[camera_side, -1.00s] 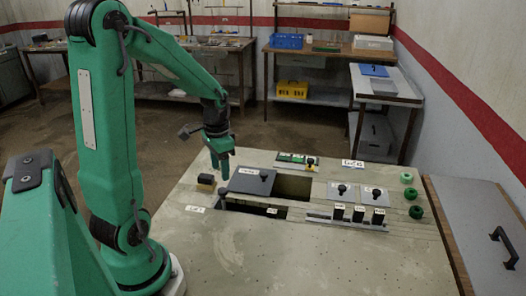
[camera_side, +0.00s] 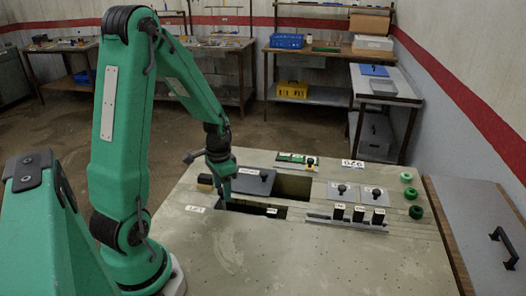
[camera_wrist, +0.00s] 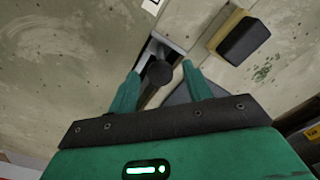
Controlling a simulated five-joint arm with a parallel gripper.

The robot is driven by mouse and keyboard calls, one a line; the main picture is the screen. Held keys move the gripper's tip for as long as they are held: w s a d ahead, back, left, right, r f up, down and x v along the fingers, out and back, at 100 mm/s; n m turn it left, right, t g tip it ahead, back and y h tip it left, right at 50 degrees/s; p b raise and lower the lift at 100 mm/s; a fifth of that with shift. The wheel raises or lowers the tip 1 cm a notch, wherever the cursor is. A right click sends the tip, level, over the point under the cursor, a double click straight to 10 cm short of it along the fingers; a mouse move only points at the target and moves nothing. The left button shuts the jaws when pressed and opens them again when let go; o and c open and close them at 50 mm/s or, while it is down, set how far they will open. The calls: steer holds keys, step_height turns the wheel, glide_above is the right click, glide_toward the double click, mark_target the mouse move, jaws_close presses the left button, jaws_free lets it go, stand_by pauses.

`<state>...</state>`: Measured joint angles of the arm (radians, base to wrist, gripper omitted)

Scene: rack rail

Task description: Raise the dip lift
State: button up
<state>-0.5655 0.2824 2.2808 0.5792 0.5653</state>
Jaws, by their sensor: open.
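A black round knob (camera_wrist: 159,73) on a dark stem stands in a narrow slot in the bench top. I take it for the dip lift's handle; a white label reading something like "LIFT" (camera_side: 195,209) lies beside that place in the side view. My gripper (camera_wrist: 161,72) is open, with one green finger on each side of the knob. I cannot tell whether either finger touches it. In the side view my gripper (camera_side: 225,197) points down at the slot and hides the knob.
A black and tan block (camera_side: 205,183) sits just left of my gripper; it also shows in the wrist view (camera_wrist: 243,40). A grey lid with a knob (camera_side: 254,182) lies close on the right, beside dark openings (camera_side: 292,187). The bench front (camera_side: 300,260) is clear.

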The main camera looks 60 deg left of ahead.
jaws_close()
steer(key=shift+r, duration=3.05)
jaws_free()
step_height(320, 180, up, 8)
steer(key=shift+f, duration=0.15)
